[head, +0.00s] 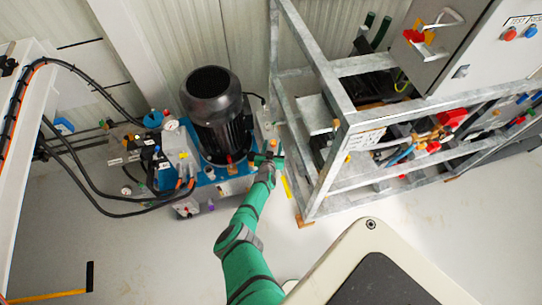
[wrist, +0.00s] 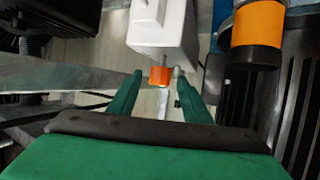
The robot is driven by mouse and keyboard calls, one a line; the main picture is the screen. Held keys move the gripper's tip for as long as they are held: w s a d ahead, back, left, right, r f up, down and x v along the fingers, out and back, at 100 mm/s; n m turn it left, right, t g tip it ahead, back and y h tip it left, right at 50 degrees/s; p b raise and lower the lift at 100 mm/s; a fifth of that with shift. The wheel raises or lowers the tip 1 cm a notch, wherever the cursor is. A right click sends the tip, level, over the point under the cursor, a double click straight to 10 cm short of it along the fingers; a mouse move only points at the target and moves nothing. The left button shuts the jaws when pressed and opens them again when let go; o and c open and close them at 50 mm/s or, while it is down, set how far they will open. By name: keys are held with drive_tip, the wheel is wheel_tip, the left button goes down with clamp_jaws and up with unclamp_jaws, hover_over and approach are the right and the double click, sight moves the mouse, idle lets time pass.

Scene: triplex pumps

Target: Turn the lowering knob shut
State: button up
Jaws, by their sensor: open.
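My gripper (head: 268,158) is at the right side of the pump unit, beside the black motor (head: 215,110). In the wrist view my gripper (wrist: 158,82) is open, with its two green fingers apart. A small orange-red knob (wrist: 160,76) sticks out from the lower end of a white block (wrist: 162,30). It appears in the gap between the fingertips. I cannot tell whether the fingers touch it, and no label confirms it as the lowering knob. In the head view my gripper and arm hide this spot.
A galvanised steel frame (head: 345,110) with hoses and a grey cabinet (head: 455,60) stands close on the right. Black hoses (head: 100,195) loop at the left of the pump. A larger orange cylinder (wrist: 257,25) is near the right finger. The floor in front is clear.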

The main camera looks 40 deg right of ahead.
sight(273, 144)
drive_tip(key=shift+s+a+r, duration=0.1)
drive_tip(key=shift+a+r, duration=0.1)
drive_tip(key=shift+r, duration=0.05)
drive_tip(key=shift+s+a, duration=0.4)
drive_tip(key=shift+a, duration=0.1)
drive_tip(key=shift+s+a+r, duration=0.25)
drive_tip(key=shift+a+r, duration=0.15)
drive_tip(key=shift+a, duration=0.05)
drive_tip(key=shift+v, duration=0.95)
drive_tip(key=shift+s+v, duration=0.2)
drive_tip(key=shift+v, duration=1.7)
drive_tip(key=shift+d, duration=0.2)
